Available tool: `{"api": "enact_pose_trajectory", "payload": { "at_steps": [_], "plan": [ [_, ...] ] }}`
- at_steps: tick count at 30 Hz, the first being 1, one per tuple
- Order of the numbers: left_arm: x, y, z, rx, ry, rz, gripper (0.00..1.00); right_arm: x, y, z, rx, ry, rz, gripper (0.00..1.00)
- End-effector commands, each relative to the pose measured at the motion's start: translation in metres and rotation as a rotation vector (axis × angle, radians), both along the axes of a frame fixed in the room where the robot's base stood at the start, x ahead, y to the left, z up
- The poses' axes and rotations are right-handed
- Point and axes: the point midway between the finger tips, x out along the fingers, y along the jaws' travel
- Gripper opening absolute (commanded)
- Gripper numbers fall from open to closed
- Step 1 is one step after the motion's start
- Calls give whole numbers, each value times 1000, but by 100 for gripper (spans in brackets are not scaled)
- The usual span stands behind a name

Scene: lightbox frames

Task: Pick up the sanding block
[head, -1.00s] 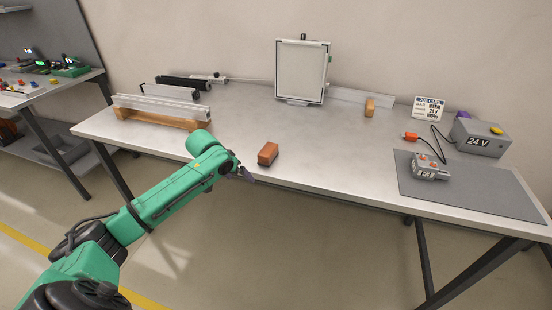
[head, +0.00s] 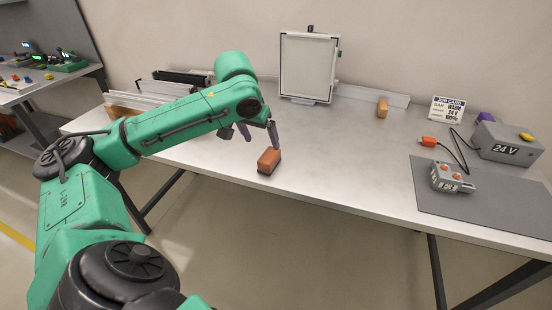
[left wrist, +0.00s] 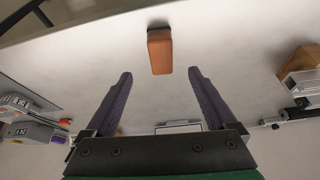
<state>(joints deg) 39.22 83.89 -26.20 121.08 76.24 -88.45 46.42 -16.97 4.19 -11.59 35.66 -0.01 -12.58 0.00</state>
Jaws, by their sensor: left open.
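The sanding block (head: 269,160), a small orange-brown block with a dark underside, lies near the front edge of the table (head: 330,165). My left gripper (head: 258,134) is open and empty, with its purple-grey fingers pointing down just behind and above the block. In the left wrist view the block (left wrist: 160,52) lies beyond the fingertips, in line with the gap between the open fingers (left wrist: 160,74). The fingers appear apart from the block. My right gripper is not in view.
A tan block (head: 382,107) stands at the back by a framed panel (head: 307,68). At right, a grey mat (head: 480,205) holds a control box (head: 450,178), with a 24 V box (head: 506,143) behind. Rails (head: 150,93) lie at left, partly behind my arm. The table's middle is clear.

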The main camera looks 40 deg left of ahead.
Motion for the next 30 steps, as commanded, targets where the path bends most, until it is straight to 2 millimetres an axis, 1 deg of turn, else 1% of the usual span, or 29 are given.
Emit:
{"api": "enact_pose_trajectory", "payload": {
  "at_steps": [1,4,6,11,15,18,23,24,25,26,27,29,30],
  "plan": [
    [4,1,-14,-2,5,0,90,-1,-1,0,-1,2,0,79],
    [14,3,-37,-2,4,0,90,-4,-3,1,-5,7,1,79],
    [19,4,-47,-3,1,0,90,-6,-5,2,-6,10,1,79],
    [27,7,-66,-2,1,-1,90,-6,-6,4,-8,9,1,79],
    [36,10,-92,-3,-1,-1,90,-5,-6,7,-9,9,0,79],
    [40,11,-102,-1,-1,-2,90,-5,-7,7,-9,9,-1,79],
    [41,11,-102,1,-3,-2,90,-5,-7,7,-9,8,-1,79],
    [41,11,-102,0,-2,-2,86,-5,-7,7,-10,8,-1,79],
    [41,11,-102,0,-2,-2,75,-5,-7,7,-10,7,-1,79],
    [41,11,-102,0,-2,-2,63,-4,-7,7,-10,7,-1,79],
    [41,11,-102,0,-2,-2,48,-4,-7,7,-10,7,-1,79],
    [41,11,-102,0,-2,-2,25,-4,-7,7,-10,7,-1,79],
    [41,11,-102,0,-2,-2,10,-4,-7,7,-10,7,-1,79]
  ]
}}
